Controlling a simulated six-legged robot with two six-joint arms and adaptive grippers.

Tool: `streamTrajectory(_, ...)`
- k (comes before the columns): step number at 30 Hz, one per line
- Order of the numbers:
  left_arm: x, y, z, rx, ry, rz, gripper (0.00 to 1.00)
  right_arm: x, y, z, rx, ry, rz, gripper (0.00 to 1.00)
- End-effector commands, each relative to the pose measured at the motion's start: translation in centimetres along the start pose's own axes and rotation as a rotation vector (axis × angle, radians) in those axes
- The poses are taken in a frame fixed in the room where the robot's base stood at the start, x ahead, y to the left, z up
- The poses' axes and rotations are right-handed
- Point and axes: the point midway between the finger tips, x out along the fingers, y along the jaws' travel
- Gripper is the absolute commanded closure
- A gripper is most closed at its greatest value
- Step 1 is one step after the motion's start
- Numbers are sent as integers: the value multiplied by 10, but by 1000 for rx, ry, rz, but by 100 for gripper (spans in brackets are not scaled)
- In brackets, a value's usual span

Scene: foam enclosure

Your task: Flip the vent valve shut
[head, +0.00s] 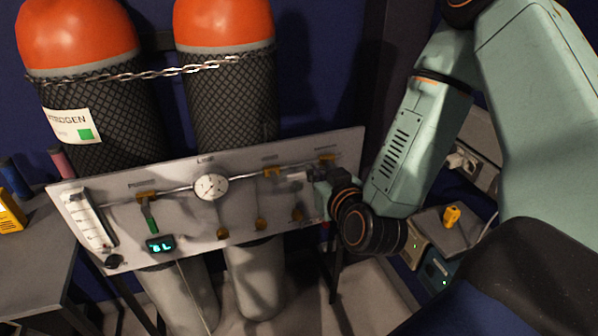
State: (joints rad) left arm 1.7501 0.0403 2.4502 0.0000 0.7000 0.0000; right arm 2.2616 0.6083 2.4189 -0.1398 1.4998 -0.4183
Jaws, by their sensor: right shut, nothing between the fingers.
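A pale panel (180,242) carries a metal pipe with a round gauge (211,187) and brass valve bodies. The left valve (147,197) has a green handle (150,217) hanging down across the pipe. A middle brass valve (272,173) and a right brass valve (326,158) sit on the right half. The small labels are too blurred to tell surely which is the vent valve. My right gripper (295,176) is shut and empty, in front of the panel just right of the middle valve. It hides part of the pipe and any handle there. My left gripper is out of view.
Two orange-topped cylinders (225,100) stand behind the panel, held by a chain (160,72). A flow tube (90,219) and small lit display (160,244) are on the panel's left. A grey table (40,265) stands left; a yellow object (452,215) lies right.

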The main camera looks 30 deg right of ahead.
Motion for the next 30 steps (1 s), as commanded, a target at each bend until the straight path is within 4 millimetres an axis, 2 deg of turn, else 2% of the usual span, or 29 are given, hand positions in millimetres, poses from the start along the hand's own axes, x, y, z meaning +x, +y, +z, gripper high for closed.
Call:
streamTrajectory(16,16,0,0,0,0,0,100,98,-1,0,-2,3,-3,100)
streamTrajectory(21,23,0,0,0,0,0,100,104,-1,26,-1,-2,-2,100)
streamTrajectory(25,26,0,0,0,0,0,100,106,-1,35,0,-2,-3,100)
streamTrajectory(30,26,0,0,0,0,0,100,107,-1,38,1,1,-3,100)
